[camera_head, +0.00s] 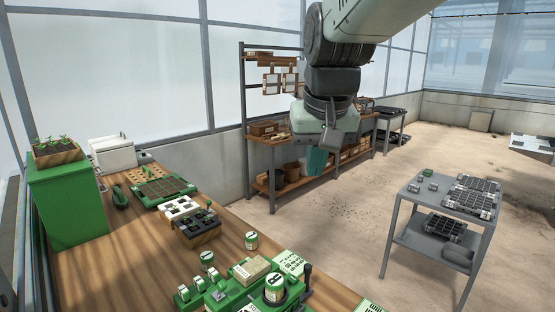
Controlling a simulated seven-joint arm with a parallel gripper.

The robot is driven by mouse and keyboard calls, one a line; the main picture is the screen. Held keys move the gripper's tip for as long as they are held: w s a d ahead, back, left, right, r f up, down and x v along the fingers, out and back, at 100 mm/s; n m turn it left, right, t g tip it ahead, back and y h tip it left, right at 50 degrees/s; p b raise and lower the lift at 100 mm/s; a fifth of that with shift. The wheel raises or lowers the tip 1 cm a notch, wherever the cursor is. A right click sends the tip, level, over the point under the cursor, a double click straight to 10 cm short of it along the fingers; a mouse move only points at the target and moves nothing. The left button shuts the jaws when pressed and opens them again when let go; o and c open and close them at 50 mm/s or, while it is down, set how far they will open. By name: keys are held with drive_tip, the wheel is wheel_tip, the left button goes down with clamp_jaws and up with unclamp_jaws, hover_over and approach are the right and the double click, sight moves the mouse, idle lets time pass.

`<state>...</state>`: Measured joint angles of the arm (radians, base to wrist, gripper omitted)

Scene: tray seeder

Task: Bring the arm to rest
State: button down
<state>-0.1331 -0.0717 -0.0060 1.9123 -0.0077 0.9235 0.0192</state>
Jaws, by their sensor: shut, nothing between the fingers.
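My arm (375,18) comes down from the top of the view. My gripper (328,145) hangs at its lower end, pointing down, high over the floor in front of the wooden shelf bench. It is shut and empty. It touches nothing that I can see. The fingers look small and partly merge with the hand, so their tips are hard to make out.
A shelf bench (262,160) stands behind. A grey cart (405,243) with black trays stands right. Open floor lies between.

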drive_tip(key=s+d+f, duration=0.1)
drive_tip(key=s+d, duration=0.1)
drive_tip(key=s, duration=0.8)
drive_tip(key=s+d+f+t, duration=0.1)
drive_tip(key=s+d+f, duration=0.1)
drive_tip(key=s, duration=0.8)
drive_tip(key=shift+s+d+f+m, duration=0.2)
drive_tip(key=shift+s+d+m, duration=0.05)
drive_tip(key=shift+d+m, duration=0.15)
